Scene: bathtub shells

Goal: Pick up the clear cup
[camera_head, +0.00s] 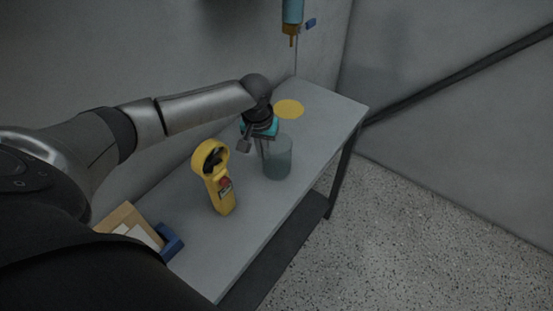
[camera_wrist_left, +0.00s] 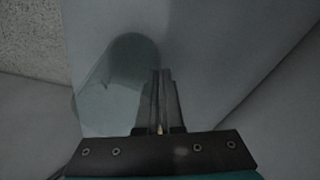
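The clear cup (camera_head: 278,160) is a see-through, slightly greenish cup standing upright on the grey table. My left gripper (camera_head: 262,146) comes down from above at the cup's left rim. In the left wrist view the cup (camera_wrist_left: 112,90) lies left of the fingers, with its darker round base farther off. There the two fingers of my left gripper (camera_wrist_left: 164,75) are close together, with only a thin gap, and appear to pinch the cup's side wall. The fingertips partly overlap the cup's edge. My right gripper is not in view.
A yellow handheld device (camera_head: 216,180) with a red part stands left of the cup. A yellow disc (camera_head: 289,109) lies behind it on the table (camera_head: 251,232). A tan and blue box (camera_head: 138,228) is at the near left. A blue dispenser (camera_head: 292,14) hangs on the wall.

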